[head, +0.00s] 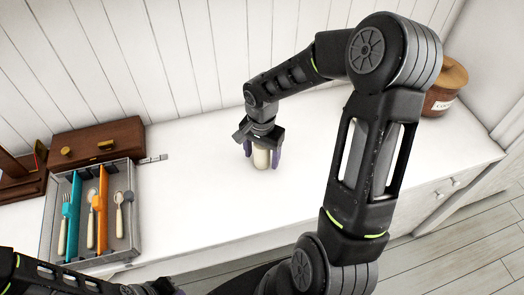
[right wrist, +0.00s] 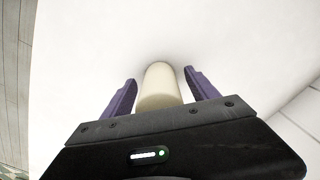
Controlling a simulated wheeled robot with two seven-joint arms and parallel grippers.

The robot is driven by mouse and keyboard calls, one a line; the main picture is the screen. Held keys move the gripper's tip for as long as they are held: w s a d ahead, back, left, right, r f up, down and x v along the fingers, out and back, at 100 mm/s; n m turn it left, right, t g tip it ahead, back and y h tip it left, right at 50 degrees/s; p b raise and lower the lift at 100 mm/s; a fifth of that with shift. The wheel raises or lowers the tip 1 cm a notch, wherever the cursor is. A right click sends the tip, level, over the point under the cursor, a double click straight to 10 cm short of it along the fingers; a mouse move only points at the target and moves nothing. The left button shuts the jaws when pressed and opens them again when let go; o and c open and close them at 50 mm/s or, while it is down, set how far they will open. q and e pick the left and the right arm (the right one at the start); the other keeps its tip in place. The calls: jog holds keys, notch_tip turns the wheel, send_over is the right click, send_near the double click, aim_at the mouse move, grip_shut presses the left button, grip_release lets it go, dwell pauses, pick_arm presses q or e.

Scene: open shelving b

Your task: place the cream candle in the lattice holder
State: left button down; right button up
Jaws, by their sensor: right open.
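The cream candle (head: 261,158) stands upright on the white countertop in the head view. My right gripper (head: 262,164) is over it from above, open, with a purple finger on either side. In the right wrist view the candle (right wrist: 160,84) lies between the two fingers of the gripper (right wrist: 160,82), with a gap visible on each side. My left arm enters at the bottom left of the head view, and its gripper (head: 164,288) is only partly in view at the bottom edge. I cannot make out a lattice holder in either view.
A divided cutlery tray (head: 136,220) and a brown wooden box (head: 126,133) stand on the left of the countertop (head: 195,195). A brown lidded jar (head: 440,98) stands at the far right, partly behind my right arm. The counter between tray and candle is clear.

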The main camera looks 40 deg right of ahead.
jog(key=shift+f, duration=0.25)
dwell(0.4)
grip_shut()
dwell(0.6)
